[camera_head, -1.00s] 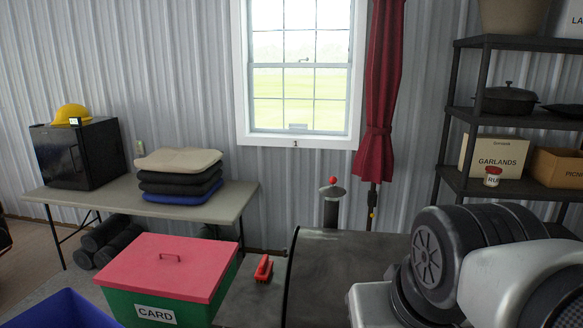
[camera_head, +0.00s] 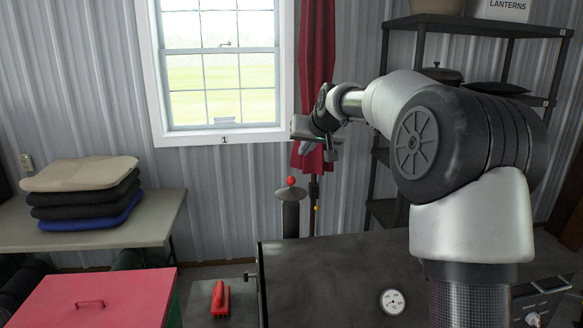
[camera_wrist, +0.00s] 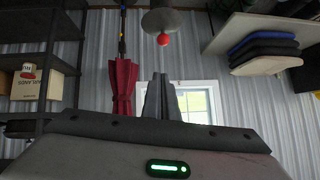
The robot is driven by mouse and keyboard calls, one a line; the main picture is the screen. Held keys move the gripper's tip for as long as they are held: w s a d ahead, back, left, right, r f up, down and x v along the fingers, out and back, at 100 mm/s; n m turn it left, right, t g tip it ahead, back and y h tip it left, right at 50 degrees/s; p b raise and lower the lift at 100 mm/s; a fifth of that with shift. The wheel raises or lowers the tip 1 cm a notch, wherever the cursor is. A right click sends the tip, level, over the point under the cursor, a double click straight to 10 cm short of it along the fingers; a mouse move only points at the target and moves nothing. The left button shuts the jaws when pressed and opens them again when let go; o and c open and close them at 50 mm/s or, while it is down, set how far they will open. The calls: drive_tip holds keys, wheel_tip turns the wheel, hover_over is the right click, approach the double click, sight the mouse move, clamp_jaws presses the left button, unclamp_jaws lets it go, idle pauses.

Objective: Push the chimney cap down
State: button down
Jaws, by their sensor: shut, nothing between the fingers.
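The chimney cap (camera_head: 291,193) is a grey disc with a red knob on top. It sits above the dark chimney pipe (camera_head: 291,220), with a narrow gap seeming to show under its rim. My gripper (camera_head: 308,148) is shut and empty, in the air above and slightly right of the cap, apart from it. The wrist view looks upside down. There the cap (camera_wrist: 160,20) and its red knob show beyond the shut fingertips (camera_wrist: 160,76), near the top edge.
A dark grill body (camera_head: 340,270) with a round gauge (camera_head: 392,302) stands in front of the chimney. A red brush-like tool (camera_head: 220,299) lies on the side shelf. A black shelf rack (camera_head: 460,28) stands right; stacked cushions (camera_head: 82,190) lie left.

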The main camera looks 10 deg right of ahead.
drive_tip(key=p, duration=0.2)
hover_over(294, 194)
wheel_tip(294, 194, down, 6)
drive_tip(key=shift+d+f, duration=0.2)
drive_tip(key=shift+f, duration=1)
drive_tip(key=shift+w+a+f, duration=0.1)
drive_tip(key=shift+a+f, duration=0.05)
drive_tip(key=shift+f, duration=0.6)
drive_tip(key=shift+f, duration=0.1)
